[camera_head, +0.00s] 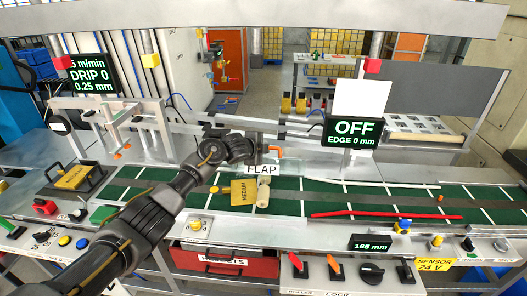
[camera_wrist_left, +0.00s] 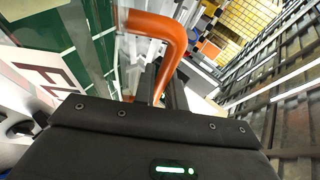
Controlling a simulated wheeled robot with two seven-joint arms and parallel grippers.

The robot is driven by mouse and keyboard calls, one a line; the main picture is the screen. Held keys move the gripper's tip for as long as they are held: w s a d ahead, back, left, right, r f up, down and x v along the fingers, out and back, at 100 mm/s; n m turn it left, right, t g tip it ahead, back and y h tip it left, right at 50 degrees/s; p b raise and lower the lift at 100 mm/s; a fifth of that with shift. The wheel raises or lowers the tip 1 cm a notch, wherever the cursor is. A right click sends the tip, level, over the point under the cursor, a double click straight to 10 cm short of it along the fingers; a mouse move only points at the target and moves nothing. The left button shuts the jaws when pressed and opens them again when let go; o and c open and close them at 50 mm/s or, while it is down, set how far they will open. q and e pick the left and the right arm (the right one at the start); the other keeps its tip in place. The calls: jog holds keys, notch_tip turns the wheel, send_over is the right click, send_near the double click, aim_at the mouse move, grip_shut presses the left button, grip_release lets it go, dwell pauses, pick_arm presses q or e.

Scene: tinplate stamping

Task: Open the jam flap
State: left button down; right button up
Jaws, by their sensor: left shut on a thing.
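The jam flap is marked by a white FLAP label (camera_head: 262,170) at the back edge of the green conveyor. Its orange bent handle (camera_head: 276,150) shows just above the label and also in the left wrist view (camera_wrist_left: 168,32). My left gripper (camera_head: 258,152) reaches over the conveyor from the left, with its jaws at the handle. In the left wrist view its dark fingers (camera_wrist_left: 166,88) are shut on the handle's lower part. The flap panel is largely hidden by the arm, so I cannot tell how far it stands open. My right gripper is not in view.
A yellow MEDIUM block (camera_head: 243,193) and a pale roller (camera_head: 263,193) sit on the belt (camera_head: 290,202) below the flap. A red rod (camera_head: 372,214) lies along the belt to the right. Levers and knobs (camera_head: 372,273) line the front panel. An OFF display (camera_head: 352,132) stands behind right.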

pick_arm(q)
jog(key=c, duration=1.7)
grip_release()
jog(key=shift+c, duration=0.2)
jog(key=shift+s+a, duration=0.1)
jog(key=shift+s+a+r, duration=0.15)
jog(key=shift+s, duration=0.1)
jog(key=b+v, duration=0.2)
jog(key=v, duration=0.6)
jog(key=shift+s+a+r, duration=0.1)
jog(key=shift+s, duration=0.05)
jog(key=shift+s+a+r, duration=0.25)
jog(key=shift+s+r, duration=0.1)
jog(key=shift+s, duration=0.25)
